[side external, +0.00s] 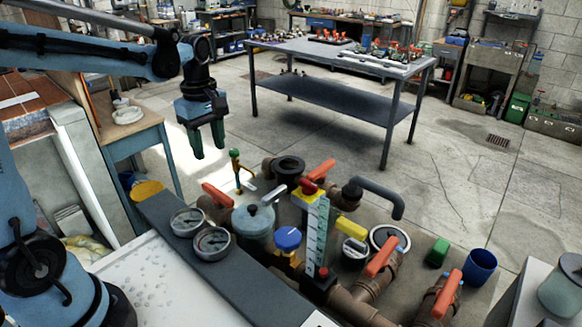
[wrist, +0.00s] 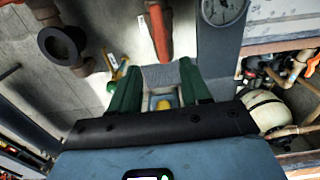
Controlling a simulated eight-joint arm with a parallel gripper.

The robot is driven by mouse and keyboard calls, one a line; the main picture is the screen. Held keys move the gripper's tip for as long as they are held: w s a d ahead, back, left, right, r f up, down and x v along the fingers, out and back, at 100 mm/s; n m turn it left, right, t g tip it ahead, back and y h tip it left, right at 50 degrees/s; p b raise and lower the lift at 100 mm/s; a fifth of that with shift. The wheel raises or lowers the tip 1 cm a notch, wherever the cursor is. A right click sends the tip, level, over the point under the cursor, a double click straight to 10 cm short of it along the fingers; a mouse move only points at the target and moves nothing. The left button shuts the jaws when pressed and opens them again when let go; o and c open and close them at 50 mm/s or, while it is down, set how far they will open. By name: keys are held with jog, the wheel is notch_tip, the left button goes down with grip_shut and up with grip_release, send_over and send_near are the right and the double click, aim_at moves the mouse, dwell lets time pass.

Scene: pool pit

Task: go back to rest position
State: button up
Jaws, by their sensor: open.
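My gripper (side external: 206,140) hangs in the air at the upper left of the side view, fingers pointing down. It is above and behind the pipework, apart from everything. Its two green fingers are spread with nothing held between them. In the wrist view my gripper (wrist: 157,88) shows the same open fingers, with an orange handle (wrist: 159,32) and a grey surface beyond them.
Brown pipes (side external: 340,300) with orange-handled valves, two gauges (side external: 211,242) and a blue-capped part (side external: 287,240) fill the lower middle. A wooden workbench (side external: 140,138) stands left of the gripper. A grey table (side external: 340,97) stands farther back. Open concrete floor lies between.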

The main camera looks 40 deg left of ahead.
jog(key=s+d+m+t, duration=0.7)
jog(key=d+m, duration=0.4)
jog(key=m, duration=0.7)
jog(key=shift+r, duration=0.15)
jog(key=shift+c, duration=0.4)
